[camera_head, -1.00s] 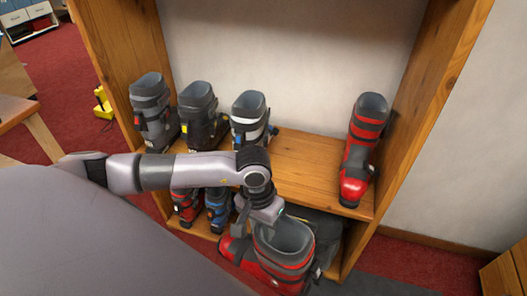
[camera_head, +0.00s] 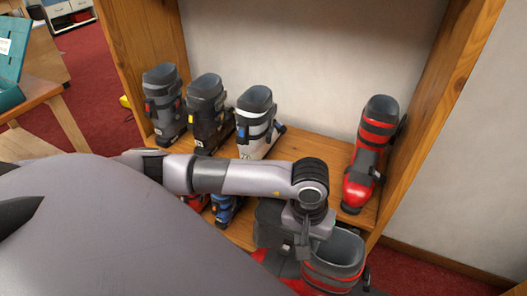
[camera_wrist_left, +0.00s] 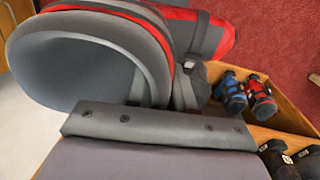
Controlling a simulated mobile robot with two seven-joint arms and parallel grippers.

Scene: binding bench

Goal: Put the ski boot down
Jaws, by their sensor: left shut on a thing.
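My left gripper (camera_head: 306,240) is shut on a red and grey ski boot (camera_head: 338,262), gripping it by its upper cuff. The boot is roughly upright in front of the wooden shelf unit, and its lower part runs out of the head view's bottom edge. In the left wrist view the boot's grey open top and red shell (camera_wrist_left: 212,35) fill the upper left. The fingertips are mostly hidden. My right gripper is not in view.
On the upper shelf (camera_head: 313,148) stand a grey boot (camera_head: 163,105), a black boot (camera_head: 207,110), a white-banded boot (camera_head: 255,115) and, at right, a red boot (camera_head: 370,150). Bare board lies between the last two. A blue boot (camera_head: 226,208) stands below.

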